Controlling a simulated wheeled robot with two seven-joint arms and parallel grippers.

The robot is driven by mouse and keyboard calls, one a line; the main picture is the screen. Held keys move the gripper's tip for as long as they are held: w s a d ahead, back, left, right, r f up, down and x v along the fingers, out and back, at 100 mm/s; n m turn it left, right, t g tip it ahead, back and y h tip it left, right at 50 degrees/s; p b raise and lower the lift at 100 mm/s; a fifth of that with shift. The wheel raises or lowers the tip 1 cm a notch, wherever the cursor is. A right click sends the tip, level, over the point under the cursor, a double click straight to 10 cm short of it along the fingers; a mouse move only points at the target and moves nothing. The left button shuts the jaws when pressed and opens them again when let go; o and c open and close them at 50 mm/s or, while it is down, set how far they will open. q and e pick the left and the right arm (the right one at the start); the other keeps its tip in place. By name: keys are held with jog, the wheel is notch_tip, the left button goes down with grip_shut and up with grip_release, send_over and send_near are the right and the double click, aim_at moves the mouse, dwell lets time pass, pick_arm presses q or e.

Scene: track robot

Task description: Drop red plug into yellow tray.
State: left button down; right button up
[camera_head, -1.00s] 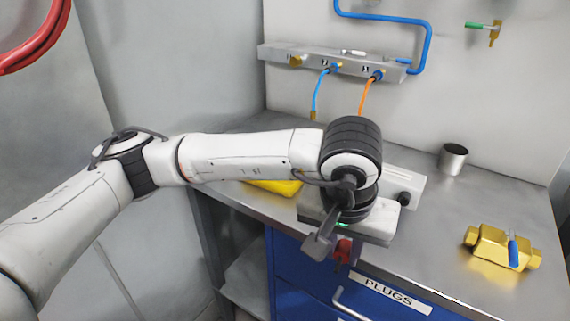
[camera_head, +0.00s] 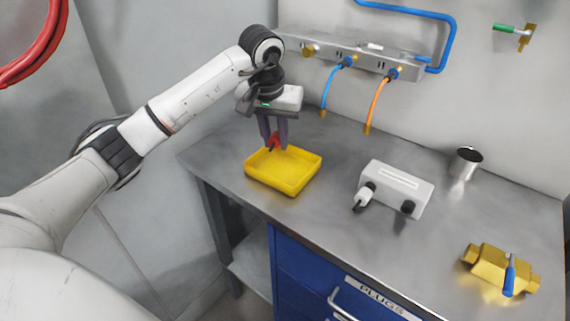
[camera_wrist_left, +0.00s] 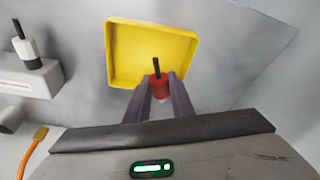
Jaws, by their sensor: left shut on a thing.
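The yellow tray (camera_head: 296,178) lies on the left part of the metal bench in the head view. It looks empty. My left gripper (camera_head: 274,143) points down above the tray's far left part, shut on the red plug (camera_head: 275,142). In the left wrist view the red plug (camera_wrist_left: 159,86), with its black pin, sits between the fingertips of my left gripper (camera_wrist_left: 159,88). The yellow tray (camera_wrist_left: 121,50) shows beyond it there. The plug is held in the fingers; its exact height over the tray is hard to tell. My right gripper is not in view.
A white box (camera_head: 400,184) with a white plug and a black knob stands right of the tray. A metal cup (camera_head: 466,163) and a brass block with a blue-handled part (camera_head: 491,270) are farther right. Blue (camera_head: 335,88) and orange (camera_head: 379,103) hoses hang at the back wall.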

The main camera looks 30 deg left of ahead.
aim_at(276, 169)
pick_arm(q)
notch_tip(276, 169, down, 4)
jog(key=shift+s+r+b, duration=0.1)
jog(key=shift+s+b, duration=0.05)
jog(key=shift+b, duration=1.1)
jog(key=shift+f+b, duration=0.4)
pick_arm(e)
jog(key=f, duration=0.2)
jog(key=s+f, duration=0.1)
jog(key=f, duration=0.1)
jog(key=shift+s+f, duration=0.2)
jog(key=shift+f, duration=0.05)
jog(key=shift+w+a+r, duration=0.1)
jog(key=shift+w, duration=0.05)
pick_arm(q)
jog(key=c, duration=1.5)
grip_release()
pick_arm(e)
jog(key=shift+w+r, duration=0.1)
pick_arm(q)
jog(key=shift+o, duration=0.2)
jog(key=v, duration=1)
jog(key=shift+s+r, duration=0.15)
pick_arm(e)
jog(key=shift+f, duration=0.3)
